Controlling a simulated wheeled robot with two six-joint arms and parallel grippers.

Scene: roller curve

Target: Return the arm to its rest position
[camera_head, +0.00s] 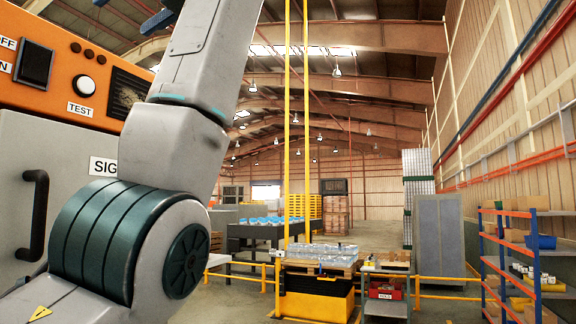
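My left arm (178,135) fills the left part of the head view, very close to the camera. It is grey with dark teal bands at a large round joint low down, and its upper link rises out of the top edge. Small dark blue parts (158,20) show beside the link at the top edge; I cannot tell what they belong to. I can make out no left gripper. My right arm and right gripper are not in view.
A grey cabinet with an orange control panel (60,72) and black handle stands close behind the arm at left. A pallet of clear-wrapped goods (322,256), a small cart (386,290), yellow rails and a shelf rack (522,268) stand ahead and right. Open floor lies between.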

